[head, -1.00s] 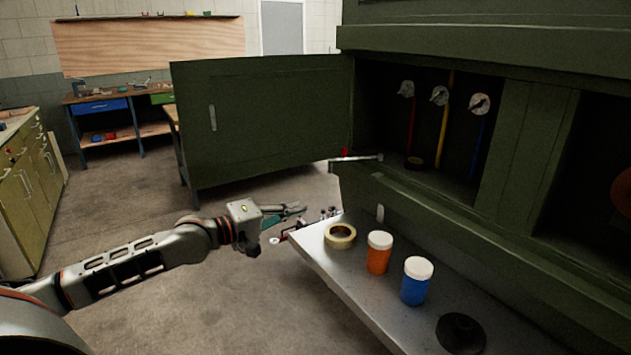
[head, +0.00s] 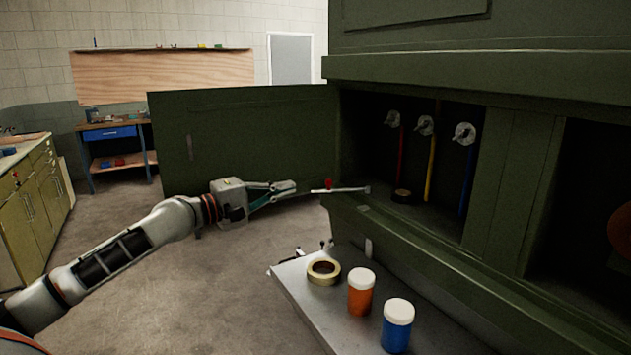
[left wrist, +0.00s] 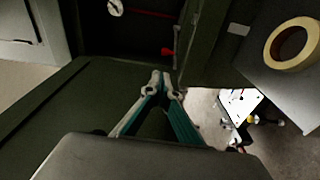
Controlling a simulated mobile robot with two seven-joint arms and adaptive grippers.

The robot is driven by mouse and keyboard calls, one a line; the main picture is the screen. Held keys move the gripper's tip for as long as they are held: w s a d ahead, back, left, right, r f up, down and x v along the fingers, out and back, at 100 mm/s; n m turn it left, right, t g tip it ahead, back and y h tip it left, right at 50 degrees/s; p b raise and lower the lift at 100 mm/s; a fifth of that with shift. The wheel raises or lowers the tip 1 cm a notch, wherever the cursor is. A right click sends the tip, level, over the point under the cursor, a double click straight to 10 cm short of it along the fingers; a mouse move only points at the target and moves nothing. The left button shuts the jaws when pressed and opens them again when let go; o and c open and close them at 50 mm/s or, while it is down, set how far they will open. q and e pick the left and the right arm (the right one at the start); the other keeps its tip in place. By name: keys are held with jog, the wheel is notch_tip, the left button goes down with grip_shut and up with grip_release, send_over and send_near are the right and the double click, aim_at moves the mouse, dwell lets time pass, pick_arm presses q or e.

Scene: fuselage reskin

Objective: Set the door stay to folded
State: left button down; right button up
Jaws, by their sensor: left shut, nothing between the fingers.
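The door stay (head: 348,189) is a thin pale bar with a red knob (head: 328,184), at the opening of the green cabinet beside the hinge side of its open door (head: 245,140). My right gripper is not in view.
A grey shelf (head: 300,288) juts out below the opening. On it are a tape roll (head: 323,271), an orange jar (head: 361,295) and a blue jar (head: 397,330). The floor at left is clear.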

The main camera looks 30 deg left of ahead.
pick_arm(q)
jog(key=p+x, duration=0.1)
jog(key=x, duration=0.9)
jog(key=shift+p, duration=0.3)
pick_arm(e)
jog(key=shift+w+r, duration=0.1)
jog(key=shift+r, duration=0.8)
